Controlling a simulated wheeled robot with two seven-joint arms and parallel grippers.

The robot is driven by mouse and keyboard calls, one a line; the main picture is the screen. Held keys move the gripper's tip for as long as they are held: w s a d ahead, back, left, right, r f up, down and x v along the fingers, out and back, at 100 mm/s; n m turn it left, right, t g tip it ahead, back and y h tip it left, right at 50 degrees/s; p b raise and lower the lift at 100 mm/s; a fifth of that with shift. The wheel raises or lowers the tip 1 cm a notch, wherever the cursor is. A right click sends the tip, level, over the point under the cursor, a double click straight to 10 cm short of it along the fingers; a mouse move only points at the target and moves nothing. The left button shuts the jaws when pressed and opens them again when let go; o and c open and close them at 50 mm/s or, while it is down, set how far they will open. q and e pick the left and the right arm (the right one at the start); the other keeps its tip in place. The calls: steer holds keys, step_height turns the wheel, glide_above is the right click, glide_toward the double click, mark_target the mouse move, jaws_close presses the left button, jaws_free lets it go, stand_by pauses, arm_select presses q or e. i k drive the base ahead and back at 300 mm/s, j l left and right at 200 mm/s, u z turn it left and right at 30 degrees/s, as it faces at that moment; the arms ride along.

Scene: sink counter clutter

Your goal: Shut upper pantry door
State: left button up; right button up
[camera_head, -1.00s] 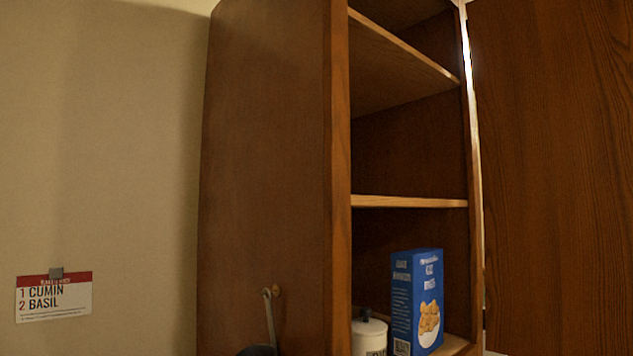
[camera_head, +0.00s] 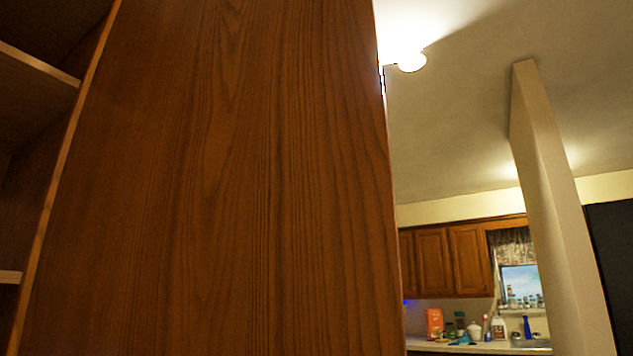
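The upper pantry door (camera_head: 230,190) is a tall brown wood-grain panel that fills the left and middle of the head view. It stands open, with its hinge side along the cabinet's edge at the left. Part of the pantry's inside shows at the far left, with a shelf (camera_head: 30,68) near the top and another shelf edge lower down. The door's bottom edge and any handle are out of view. Neither of my grippers is in view.
Right of the door is open room with a bright ceiling lamp (camera_head: 411,61) and a pale slanting post (camera_head: 555,210). Farther back are wall cabinets (camera_head: 447,262), a window (camera_head: 520,283), and a counter (camera_head: 470,348) with several bottles and a sink.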

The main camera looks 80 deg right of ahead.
mark_target(226, 187)
steer(key=k+l, duration=0.15)
steer(key=l, duration=0.15)
steer(key=k+l, duration=0.2)
steer(key=l, duration=0.15)
steer(key=k+l+z, duration=0.1)
steer(key=l, duration=0.2)
steer(key=k+l, duration=0.2)
steer(key=l, duration=0.15)
steer(key=k+l, duration=0.15)
steer(key=l, duration=0.2)
steer(key=j+z, duration=0.05)
